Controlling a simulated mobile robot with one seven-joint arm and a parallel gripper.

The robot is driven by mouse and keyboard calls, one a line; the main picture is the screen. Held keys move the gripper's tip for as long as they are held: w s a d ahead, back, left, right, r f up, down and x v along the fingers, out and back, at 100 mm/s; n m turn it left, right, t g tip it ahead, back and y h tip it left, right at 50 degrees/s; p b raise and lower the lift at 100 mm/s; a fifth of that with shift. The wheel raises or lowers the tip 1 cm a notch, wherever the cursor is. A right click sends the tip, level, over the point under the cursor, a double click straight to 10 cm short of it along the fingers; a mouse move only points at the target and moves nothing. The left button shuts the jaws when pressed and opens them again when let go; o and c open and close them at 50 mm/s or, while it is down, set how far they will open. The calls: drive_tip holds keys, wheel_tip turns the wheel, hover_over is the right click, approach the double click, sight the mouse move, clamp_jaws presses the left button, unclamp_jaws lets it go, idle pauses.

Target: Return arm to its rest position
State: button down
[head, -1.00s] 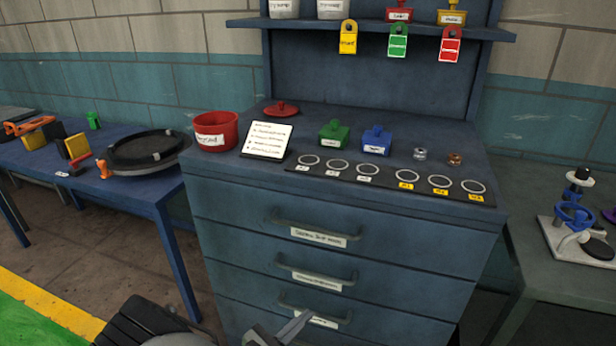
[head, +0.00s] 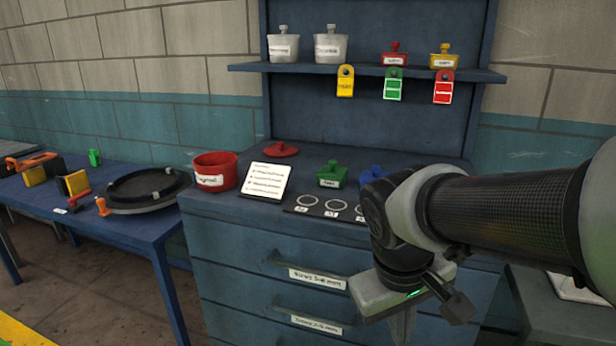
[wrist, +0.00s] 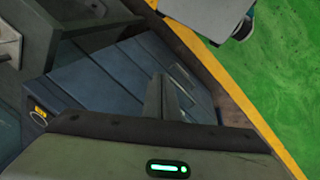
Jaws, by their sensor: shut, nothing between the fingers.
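My gripper (head: 402,326) hangs at the lower right of the head view, in front of the blue drawer cabinet (head: 232,268), with my arm reaching in from the right edge. Its fingers point down and are together, with nothing seen between them; their tips run off the bottom of that view. In the wrist view the closed fingers (wrist: 166,98) point toward the cabinet's drawer fronts (wrist: 100,85). My arm hides the right part of the cabinet top and the drawers behind it.
On the cabinet top are a red pot (head: 214,172), a white card (head: 264,180), a red lid (head: 281,149) and a green box (head: 331,173). A shelf (head: 300,68) holds containers above. A blue table (head: 140,228) stands left. Green floor (wrist: 285,75) shows beyond a yellow line.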

drive_tip(key=s+r+m+t+y+p, duration=0.1)
drive_tip(key=s+r+p, duration=0.1)
drive_tip(key=r+p, duration=0.9)
drive_tip(key=s+r+m+t+y+p, duration=0.1)
drive_tip(key=s+r+m+t+p, duration=0.1)
drive_tip(key=r+p, duration=1)
wheel_tip(320, 180, up, 6)
drive_tip(key=shift+f, duration=0.1)
drive_tip(key=shift+s+a, duration=0.1)
